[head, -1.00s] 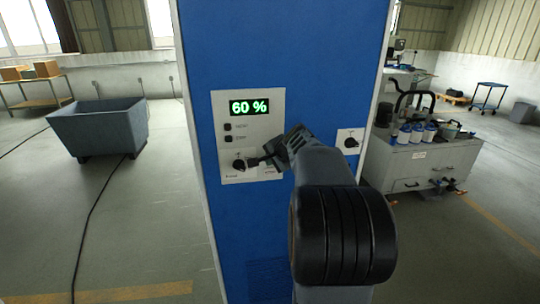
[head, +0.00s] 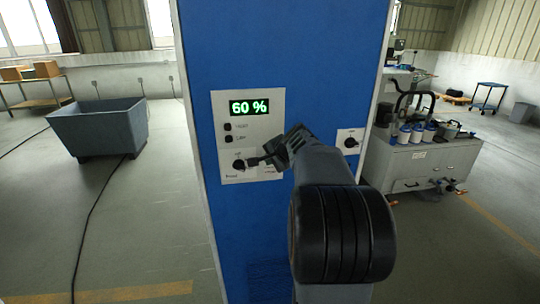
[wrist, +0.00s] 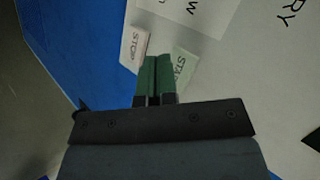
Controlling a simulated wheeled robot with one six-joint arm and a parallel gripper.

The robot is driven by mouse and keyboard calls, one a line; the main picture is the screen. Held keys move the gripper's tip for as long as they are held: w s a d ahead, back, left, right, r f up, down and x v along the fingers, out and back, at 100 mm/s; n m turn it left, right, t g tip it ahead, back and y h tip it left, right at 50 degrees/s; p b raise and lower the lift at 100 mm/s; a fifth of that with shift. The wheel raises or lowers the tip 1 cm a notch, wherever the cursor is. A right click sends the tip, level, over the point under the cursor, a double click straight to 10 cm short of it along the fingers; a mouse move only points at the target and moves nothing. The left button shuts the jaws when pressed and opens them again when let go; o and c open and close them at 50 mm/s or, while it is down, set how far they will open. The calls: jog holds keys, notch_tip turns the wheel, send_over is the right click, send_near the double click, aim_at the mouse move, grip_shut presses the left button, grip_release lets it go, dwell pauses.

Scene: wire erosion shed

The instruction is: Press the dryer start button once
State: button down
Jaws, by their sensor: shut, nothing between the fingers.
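A white control panel (head: 236,104) on a blue cabinet (head: 280,60) carries a green display (head: 249,107) reading 60 %, two small dark buttons (head: 228,132) and a dark knob (head: 239,164). In the wrist view, my shut, empty green fingers (wrist: 156,60) lie between a pale block marked STOP (wrist: 132,48) and a pale green block (wrist: 184,66) whose visible letters read STA. The fingers overlap the green block's left part in the picture. Whether they touch it I cannot tell.
A second small panel with a knob (head: 351,142) is right of my arm. A grey tub (head: 98,125) stands at left, with a cable (head: 88,220) on the floor. A grey cart (head: 420,165) with bottles stands at right. Open floor lies left of the cabinet.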

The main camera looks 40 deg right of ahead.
jog(key=shift+w+d, duration=0.15)
jog(key=shift+w, duration=0.1)
jog(key=shift+w+d, duration=0.15)
jog(key=shift+w, duration=0.2)
dwell(0.7)
jog(key=shift+s, duration=0.15)
dwell(0.3)
jog(key=shift+s+a+b, duration=0.3)
jog(key=shift+s+a, duration=0.05)
jog(key=shift+s, duration=0.25)
jog(key=shift+s+a+b, duration=0.35)
jog(key=shift+s+b, duration=0.05)
jog(key=shift+s, duration=0.35)
jog(key=shift+s+a+b, duration=0.35)
jog(key=shift+s, duration=0.4)
jog(key=shift+s+a+b, duration=0.35)
jog(key=shift+s+b, duration=0.05)
jog(key=shift+s, duration=0.35)
